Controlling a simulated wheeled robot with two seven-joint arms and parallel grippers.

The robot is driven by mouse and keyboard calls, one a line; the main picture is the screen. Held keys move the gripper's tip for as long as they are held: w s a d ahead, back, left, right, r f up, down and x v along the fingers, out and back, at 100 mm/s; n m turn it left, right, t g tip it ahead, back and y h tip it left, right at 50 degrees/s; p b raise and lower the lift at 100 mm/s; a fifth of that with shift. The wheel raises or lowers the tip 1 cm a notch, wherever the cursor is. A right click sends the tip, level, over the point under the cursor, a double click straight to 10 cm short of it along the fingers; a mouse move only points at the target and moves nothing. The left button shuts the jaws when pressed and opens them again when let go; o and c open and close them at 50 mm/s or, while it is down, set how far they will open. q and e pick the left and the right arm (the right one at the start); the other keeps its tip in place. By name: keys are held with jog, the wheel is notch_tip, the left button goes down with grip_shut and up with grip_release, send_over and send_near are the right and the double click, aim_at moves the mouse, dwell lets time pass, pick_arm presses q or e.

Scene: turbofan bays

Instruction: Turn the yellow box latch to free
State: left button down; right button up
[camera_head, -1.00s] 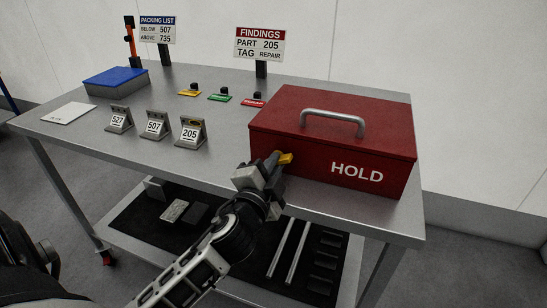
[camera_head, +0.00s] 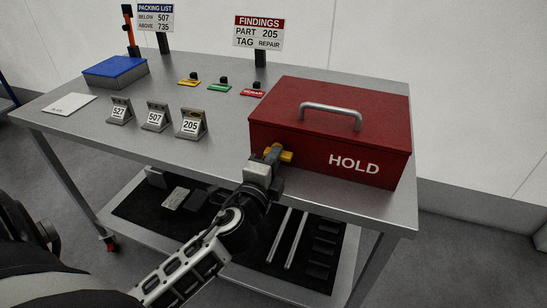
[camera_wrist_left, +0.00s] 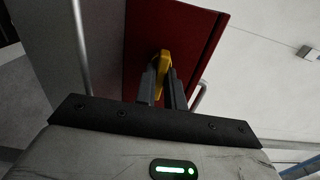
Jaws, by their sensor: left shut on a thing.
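The red HOLD box (camera_head: 330,130) stands on the right end of the grey table, lid shut, with a grey handle on top. Its yellow latch (camera_head: 286,156) is on the front face, near the left edge. My left gripper (camera_head: 272,155) is at the latch, its fingers shut on it. In the left wrist view the yellow latch (camera_wrist_left: 164,60) shows between the two dark fingers (camera_wrist_left: 162,85), with the red box behind. The fingers hide part of the latch. My right gripper is not in view.
Tag stands 527, 507 and 205 (camera_head: 190,124) are on the table's front left. A lower shelf (camera_head: 180,235) holds parts.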

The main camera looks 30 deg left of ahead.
pick_arm(q)
jog(key=c, duration=1.5)
grip_release()
